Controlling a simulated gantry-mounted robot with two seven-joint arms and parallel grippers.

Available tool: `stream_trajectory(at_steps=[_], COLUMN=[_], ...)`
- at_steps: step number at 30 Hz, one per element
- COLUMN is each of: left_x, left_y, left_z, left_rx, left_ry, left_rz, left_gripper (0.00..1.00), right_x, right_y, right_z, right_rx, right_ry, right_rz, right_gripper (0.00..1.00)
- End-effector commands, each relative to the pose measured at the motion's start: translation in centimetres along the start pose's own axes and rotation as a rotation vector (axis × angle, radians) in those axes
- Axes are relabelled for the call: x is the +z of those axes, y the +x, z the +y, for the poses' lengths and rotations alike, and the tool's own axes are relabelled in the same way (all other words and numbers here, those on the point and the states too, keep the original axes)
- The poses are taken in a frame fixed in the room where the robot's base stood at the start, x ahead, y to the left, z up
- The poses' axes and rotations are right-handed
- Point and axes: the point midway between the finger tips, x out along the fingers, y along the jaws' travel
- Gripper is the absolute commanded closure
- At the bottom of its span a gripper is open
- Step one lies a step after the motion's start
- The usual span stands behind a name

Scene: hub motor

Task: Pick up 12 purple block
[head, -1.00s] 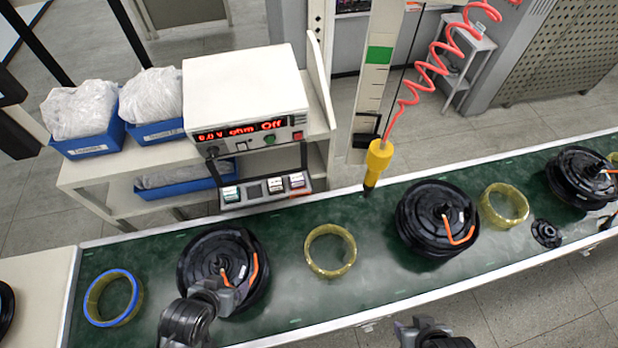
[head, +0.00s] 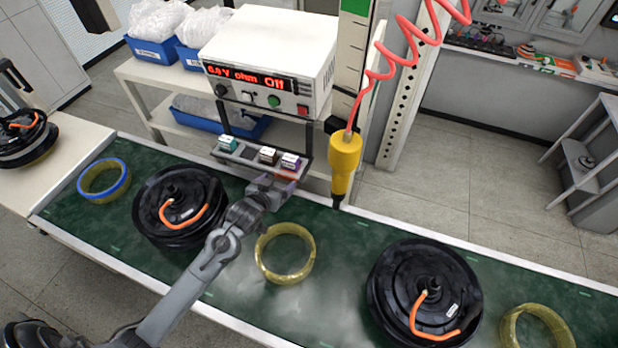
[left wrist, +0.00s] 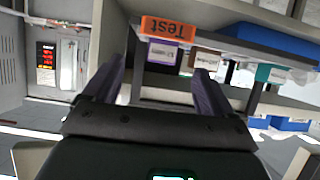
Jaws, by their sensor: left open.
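The purple block (head: 290,162), with a white label on top, sits at the right end of the small rack (head: 245,158) below the power supply. In the left wrist view the purple block (left wrist: 164,54) shows ahead, beside an orange "Test" label (left wrist: 168,28). My left gripper (head: 277,186) is open and empty, close in front of the purple block. In the left wrist view its fingers (left wrist: 160,78) are apart, with the block beyond and between them, not visibly touched. My right gripper is out of view.
The rack also holds a dark brown block (head: 268,156) and a teal block (head: 228,143). The power supply (head: 268,65) stands above. A yellow tool (head: 344,165) hangs to the right on a red coiled cord. Hub motors (head: 425,290) and yellow rings (head: 285,253) lie on the green conveyor (head: 345,265).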

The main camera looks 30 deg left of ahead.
Motion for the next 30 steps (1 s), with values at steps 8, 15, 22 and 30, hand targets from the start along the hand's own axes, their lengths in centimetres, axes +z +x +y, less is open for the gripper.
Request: stream_trajectory(at_steps=[8, 15, 22, 30], left_x=[-2.0, -2.4, -2.5, -2.6], left_y=[2.2, 5.3, 7.0, 9.1], left_z=[0.0, 0.1, 0.1, 0.1], left_rx=[-0.001, -0.001, 0.000, -0.001], left_ry=[-0.004, -0.005, -0.005, -0.005], left_rz=[0.061, 0.063, 0.062, 0.063], left_gripper=[0.15, 0.15, 0.15, 0.15], right_x=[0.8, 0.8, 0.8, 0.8], right_y=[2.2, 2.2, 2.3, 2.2], right_z=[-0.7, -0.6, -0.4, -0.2], right_rx=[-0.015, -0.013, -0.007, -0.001], right_ry=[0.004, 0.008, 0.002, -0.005], right_rz=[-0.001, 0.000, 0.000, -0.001], right_gripper=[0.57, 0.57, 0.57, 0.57])
